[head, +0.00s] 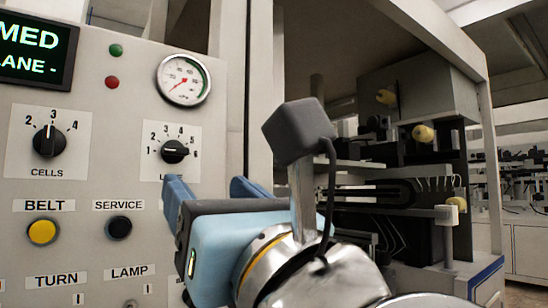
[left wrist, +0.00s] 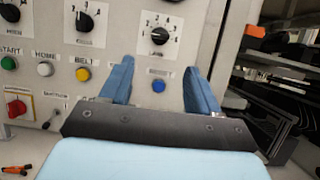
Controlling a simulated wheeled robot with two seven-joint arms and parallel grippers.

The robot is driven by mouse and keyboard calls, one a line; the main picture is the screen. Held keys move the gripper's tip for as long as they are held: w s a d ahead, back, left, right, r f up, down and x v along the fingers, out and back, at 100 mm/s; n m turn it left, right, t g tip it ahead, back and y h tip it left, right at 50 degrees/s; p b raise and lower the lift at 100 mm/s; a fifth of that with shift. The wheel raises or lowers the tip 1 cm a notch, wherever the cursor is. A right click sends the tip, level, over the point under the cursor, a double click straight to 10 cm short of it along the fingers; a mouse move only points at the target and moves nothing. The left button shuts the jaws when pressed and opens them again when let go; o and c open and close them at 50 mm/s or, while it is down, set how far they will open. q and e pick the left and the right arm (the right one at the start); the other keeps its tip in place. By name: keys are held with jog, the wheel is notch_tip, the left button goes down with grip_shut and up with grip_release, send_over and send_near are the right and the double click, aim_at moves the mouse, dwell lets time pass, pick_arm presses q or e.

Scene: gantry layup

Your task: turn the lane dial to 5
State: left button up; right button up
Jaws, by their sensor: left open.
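The lane dial (head: 174,151) is a black knob on a white plate marked 1 to 6, on the upright panel. In the left wrist view the dial (left wrist: 160,36) lies above and between the two blue fingers of my left gripper (left wrist: 159,70). The fingers are apart with nothing between them, just below the dial and not around it. My right gripper is not in view.
The cells dial (head: 49,142) is to the left, its mark near 3. Below are a yellow belt button (head: 42,232) and a black service button (head: 118,228). A gauge (head: 184,80) sits above. A display (head: 36,52) reads "LANE -". Open machinery (head: 400,190) stands at right.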

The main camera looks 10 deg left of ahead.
aim_at(178, 155)
pick_arm(q)
jog(key=p+x, duration=0.3)
jog(key=x, duration=0.7)
jog(key=shift+w+a+r, duration=0.1)
jog(key=shift+w+r, duration=0.1)
jog(key=shift+r, duration=0.05)
jog(key=shift+w+a+r+p, duration=0.1)
jog(key=shift+w+a+p, duration=0.2)
jog(key=shift+w+a, duration=0.15)
